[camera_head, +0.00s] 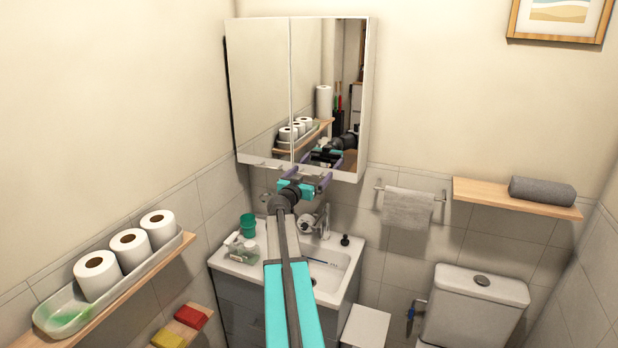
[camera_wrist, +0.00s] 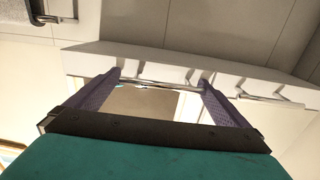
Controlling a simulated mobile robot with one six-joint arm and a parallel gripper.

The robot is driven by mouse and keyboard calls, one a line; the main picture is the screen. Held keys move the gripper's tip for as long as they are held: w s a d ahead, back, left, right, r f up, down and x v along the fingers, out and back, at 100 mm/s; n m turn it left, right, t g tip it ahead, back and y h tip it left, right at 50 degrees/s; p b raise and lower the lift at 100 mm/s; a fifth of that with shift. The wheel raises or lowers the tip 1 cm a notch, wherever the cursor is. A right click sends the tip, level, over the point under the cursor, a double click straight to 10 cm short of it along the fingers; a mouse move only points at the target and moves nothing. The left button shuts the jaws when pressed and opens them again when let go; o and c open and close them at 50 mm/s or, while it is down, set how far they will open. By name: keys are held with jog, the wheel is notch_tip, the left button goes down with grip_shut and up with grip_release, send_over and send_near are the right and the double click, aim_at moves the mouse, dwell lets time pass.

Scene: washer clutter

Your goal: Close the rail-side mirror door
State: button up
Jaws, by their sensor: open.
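The mirror cabinet (camera_head: 370,110) hangs on the back wall. Its rail-side mirror door (camera_head: 310,70) is the right one and reflects the room and my arm; the other mirror door (camera_head: 258,75) is on its left. The two doors look about flush; I cannot tell whether a small gap is left. My gripper (camera_head: 308,177) is open at the cabinet's lower edge, below the rail-side door. In the wrist view, my purple fingers (camera_wrist: 160,80) stand apart with a thin metal bar handle (camera_wrist: 150,86) across the space between them. Contact cannot be told.
A towel rail (camera_head: 412,190) with a grey towel is right of the cabinet. A wooden shelf (camera_head: 480,196) holds a rolled towel. The sink (camera_head: 335,262), with bottles and a green cup, is below. A shelf with paper rolls (camera_head: 130,249) is at left. A toilet (camera_head: 475,300) is at right.

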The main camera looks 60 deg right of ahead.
jog(key=shift+a, duration=0.1)
jog(key=shift+a+b, duration=0.4)
jog(key=shift+a, duration=0.9)
jog(key=s+a+b, duration=0.2)
jog(key=a, duration=0.8)
jog(key=shift+a+b, duration=0.3)
jog(key=shift+a, duration=0.1)
jog(key=shift+w, duration=0.1)
